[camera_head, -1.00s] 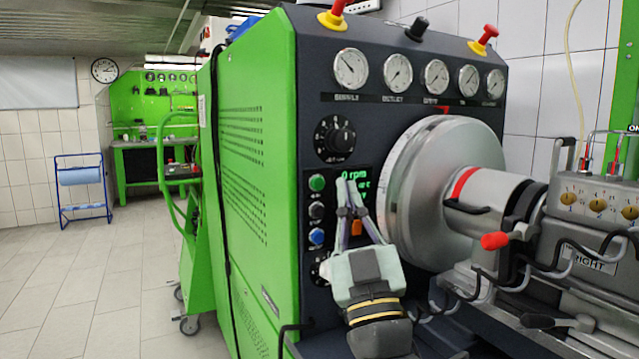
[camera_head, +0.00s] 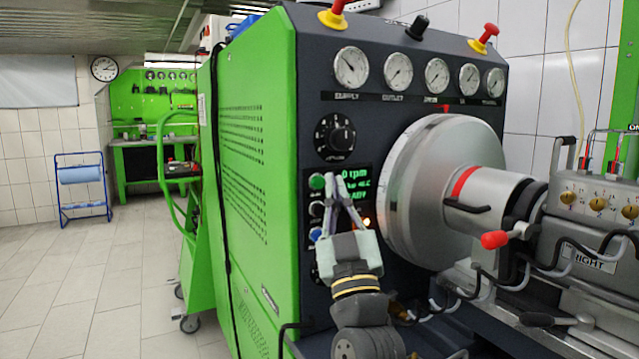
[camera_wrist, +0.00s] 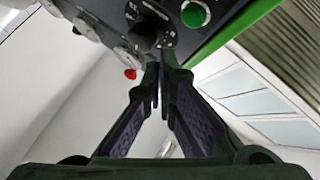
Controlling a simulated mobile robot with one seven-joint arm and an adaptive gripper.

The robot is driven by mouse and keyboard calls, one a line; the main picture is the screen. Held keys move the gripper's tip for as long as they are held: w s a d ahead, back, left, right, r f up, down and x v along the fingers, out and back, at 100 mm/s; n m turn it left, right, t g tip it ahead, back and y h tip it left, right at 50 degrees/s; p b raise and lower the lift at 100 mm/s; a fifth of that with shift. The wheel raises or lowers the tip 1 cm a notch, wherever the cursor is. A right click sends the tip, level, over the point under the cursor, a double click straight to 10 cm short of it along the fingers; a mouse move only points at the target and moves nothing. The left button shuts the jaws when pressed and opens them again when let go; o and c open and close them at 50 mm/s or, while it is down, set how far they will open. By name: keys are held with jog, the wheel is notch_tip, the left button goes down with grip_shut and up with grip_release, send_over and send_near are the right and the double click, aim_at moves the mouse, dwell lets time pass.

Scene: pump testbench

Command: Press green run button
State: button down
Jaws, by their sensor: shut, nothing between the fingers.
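The green button (camera_head: 316,182) is at the top of a button column on the dark panel of the testbench. It also shows at the top of the wrist view (camera_wrist: 195,13), above and right of my fingertips. My gripper (camera_head: 334,180) is shut and empty, with its fingertips just right of the green button in the head view and beside the screen (camera_head: 357,178). The fingertips are also in the wrist view (camera_wrist: 163,68). I cannot tell whether they touch the panel; the button appears uncovered.
A black rotary knob (camera_head: 335,137) is above. A large metal disc (camera_head: 425,190) stands out to the right.

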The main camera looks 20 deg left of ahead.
aim_at(318, 182)
jog(key=shift+w+a, duration=0.9)
jog(key=shift+a, duration=0.25)
dwell(0.7)
jog(key=shift+w+a, duration=0.25)
jog(key=shift+a, duration=0.05)
